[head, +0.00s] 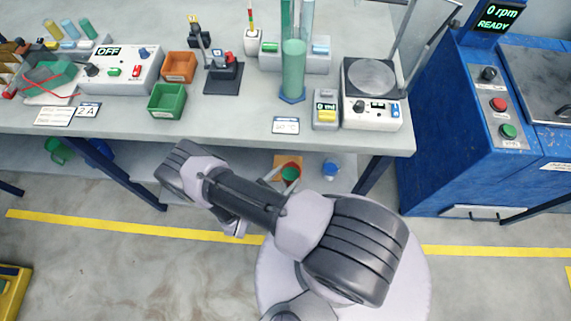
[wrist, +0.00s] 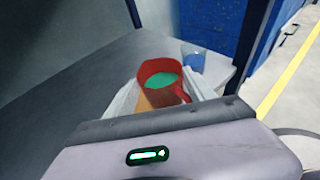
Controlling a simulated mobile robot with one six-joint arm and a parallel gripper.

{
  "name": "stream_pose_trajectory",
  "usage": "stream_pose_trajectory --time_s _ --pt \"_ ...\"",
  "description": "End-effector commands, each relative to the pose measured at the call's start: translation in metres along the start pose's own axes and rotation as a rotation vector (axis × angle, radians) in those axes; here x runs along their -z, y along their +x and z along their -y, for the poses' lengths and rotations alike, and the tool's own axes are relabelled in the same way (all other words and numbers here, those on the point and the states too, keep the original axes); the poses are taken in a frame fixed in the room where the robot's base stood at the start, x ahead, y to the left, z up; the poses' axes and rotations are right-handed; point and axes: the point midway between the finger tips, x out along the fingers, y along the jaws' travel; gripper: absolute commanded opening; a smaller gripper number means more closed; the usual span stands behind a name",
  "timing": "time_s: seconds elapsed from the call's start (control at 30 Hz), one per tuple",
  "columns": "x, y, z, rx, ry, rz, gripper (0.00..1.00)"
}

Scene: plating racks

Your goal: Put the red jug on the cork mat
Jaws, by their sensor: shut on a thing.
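The red jug (wrist: 153,97) has green contents or a green inside and a handle on its right side. It also shows small in the head view (head: 291,179), low behind the bench's front edge. My gripper (wrist: 165,98) is shut on the jug, with a pale finger on either side of it. The cork mat (wrist: 145,104) shows as an orange-brown patch beside and below the jug; it also shows in the head view (head: 283,160). I cannot tell whether the jug touches the mat or is held just above it.
A blue cup (wrist: 193,62) stands behind the jug on the lower shelf (head: 345,180). The bench top (head: 220,121) overhangs the shelf, and a dark bench leg (head: 372,176) stands to the right. Shelf room is free left of the jug in the wrist view.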

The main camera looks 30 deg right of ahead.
Motion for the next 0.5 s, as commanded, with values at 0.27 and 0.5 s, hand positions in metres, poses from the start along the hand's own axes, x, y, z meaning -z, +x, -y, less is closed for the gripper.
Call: stream_pose_trajectory --time_s 0.27,0.5 --pt "-0.008 0.046 -0.045 0.001 0.001 0.001 0.00" --pt "0.019 0.067 -0.055 0.000 -0.002 0.001 0.00"
